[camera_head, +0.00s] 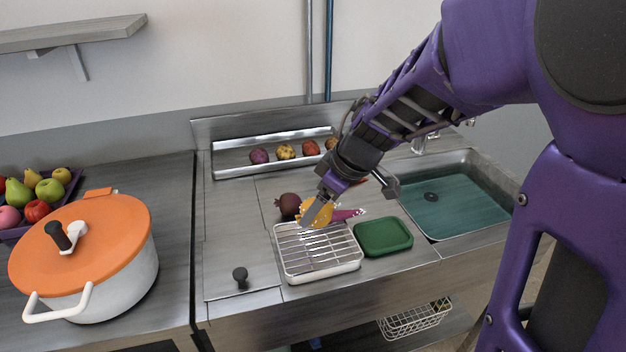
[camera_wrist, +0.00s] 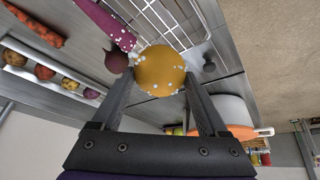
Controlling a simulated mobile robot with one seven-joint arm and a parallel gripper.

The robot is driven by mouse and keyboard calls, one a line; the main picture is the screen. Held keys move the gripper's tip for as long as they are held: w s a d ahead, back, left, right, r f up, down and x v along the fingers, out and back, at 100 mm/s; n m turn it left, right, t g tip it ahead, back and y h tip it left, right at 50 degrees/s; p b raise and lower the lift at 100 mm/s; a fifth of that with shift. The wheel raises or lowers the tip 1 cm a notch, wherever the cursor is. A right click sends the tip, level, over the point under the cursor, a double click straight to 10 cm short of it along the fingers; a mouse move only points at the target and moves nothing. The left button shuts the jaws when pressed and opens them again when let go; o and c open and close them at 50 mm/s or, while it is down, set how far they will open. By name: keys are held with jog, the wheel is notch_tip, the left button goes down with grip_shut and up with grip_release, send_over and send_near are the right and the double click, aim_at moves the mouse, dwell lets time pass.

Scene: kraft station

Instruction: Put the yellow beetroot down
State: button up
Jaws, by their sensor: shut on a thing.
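My gripper (camera_head: 325,204) holds the yellow beetroot (camera_head: 316,212) just above the back edge of the white wire rack (camera_head: 328,262). In the wrist view the yellow beetroot (camera_wrist: 159,71) sits between the two fingers, which close on its sides. White specks dot its skin. I cannot tell whether its lower side touches the rack.
A dark red beetroot (camera_head: 288,205) lies just left of the held one. A purple root (camera_head: 348,214) lies behind the rack. A green tray (camera_head: 383,237) is right of the rack, then the sink (camera_head: 455,208). An orange-lidded pot (camera_head: 82,250) stands left.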

notch_tip(320, 180, down, 8)
jog(key=shift+r+b, duration=0.2)
jog(key=shift+b, duration=0.1)
jog(key=shift+f, duration=0.1)
jog(key=o, duration=1.3)
jog(key=shift+o, duration=0.2)
